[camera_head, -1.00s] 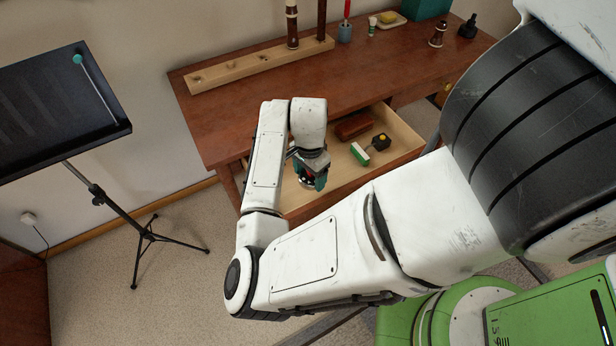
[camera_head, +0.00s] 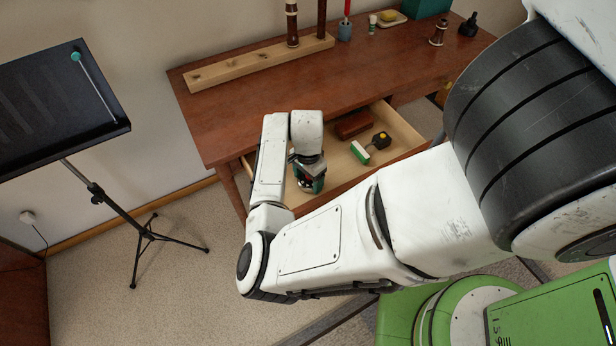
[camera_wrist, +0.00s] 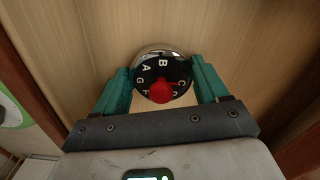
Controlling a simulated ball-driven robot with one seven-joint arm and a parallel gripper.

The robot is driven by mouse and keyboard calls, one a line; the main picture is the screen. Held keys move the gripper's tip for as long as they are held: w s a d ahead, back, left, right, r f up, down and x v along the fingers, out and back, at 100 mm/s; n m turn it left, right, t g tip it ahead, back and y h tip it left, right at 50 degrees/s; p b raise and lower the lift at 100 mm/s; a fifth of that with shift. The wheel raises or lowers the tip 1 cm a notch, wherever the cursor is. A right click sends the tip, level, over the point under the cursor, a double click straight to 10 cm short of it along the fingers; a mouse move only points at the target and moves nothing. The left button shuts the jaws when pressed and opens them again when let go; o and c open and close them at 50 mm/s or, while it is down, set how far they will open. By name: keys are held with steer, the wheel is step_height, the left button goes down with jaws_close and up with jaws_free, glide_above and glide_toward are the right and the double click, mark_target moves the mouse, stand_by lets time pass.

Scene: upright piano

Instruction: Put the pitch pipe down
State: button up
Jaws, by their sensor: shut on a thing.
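The pitch pipe (camera_wrist: 146,80) is a round, shiny metal disc with a black lettered face and a red knob. In the wrist view it sits between the two teal fingers of my gripper (camera_wrist: 162,83), which are shut on its sides. Pale wood lies beneath it; whether it touches that wood I cannot tell. In the head view my gripper (camera_head: 310,184) points down into the open drawer (camera_head: 405,140), in its left part. The pitch pipe is mostly hidden there by the fingers.
In the drawer, right of my gripper, lie a brown case (camera_head: 354,125), a green and white block (camera_head: 360,153) and a black item with a yellow top (camera_head: 381,139). A wooden rack (camera_head: 235,70) stands on the desk (camera_head: 225,121). A music stand (camera_head: 65,95) is at left.

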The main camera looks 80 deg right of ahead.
steer(key=o, duration=1.1)
